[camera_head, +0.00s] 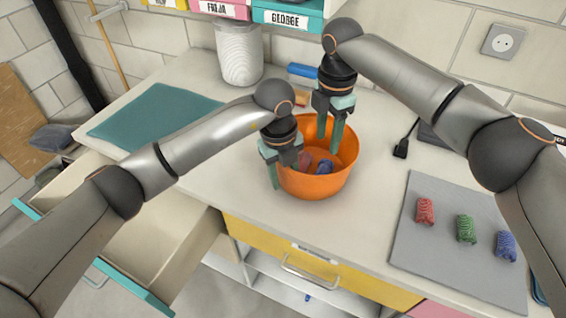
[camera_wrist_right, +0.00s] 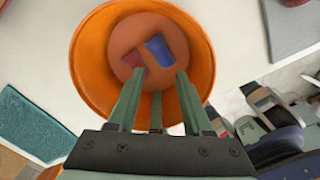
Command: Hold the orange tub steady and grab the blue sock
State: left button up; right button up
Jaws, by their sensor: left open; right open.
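The orange tub (camera_head: 318,186) stands on the countertop, and its inside shows in the right wrist view (camera_wrist_right: 90,62). In it lie a blue sock (camera_head: 325,167) and a dark red sock (camera_head: 304,160), side by side on the bottom; the blue one also shows in the wrist view (camera_wrist_right: 158,50). My left gripper (camera_head: 281,178) is open at the tub's left rim, one finger outside the wall; whether it touches is unclear. My right gripper (camera_head: 331,146) is open and empty, its fingers pointing down into the tub above the socks.
A grey mat (camera_head: 420,255) at right holds rolled red (camera_head: 425,211), green (camera_head: 466,229) and blue (camera_head: 506,246) socks. A teal mat (camera_head: 150,117) lies at left above an open drawer (camera_head: 150,225). A white ribbed container (camera_head: 240,55) stands behind the tub. A black plug (camera_head: 401,149) lies right.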

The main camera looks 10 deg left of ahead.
pick_arm(q)
jog(key=shift+f, duration=0.25)
grip_shut()
jog(key=shift+s+f, duration=0.1)
dwell(0.8)
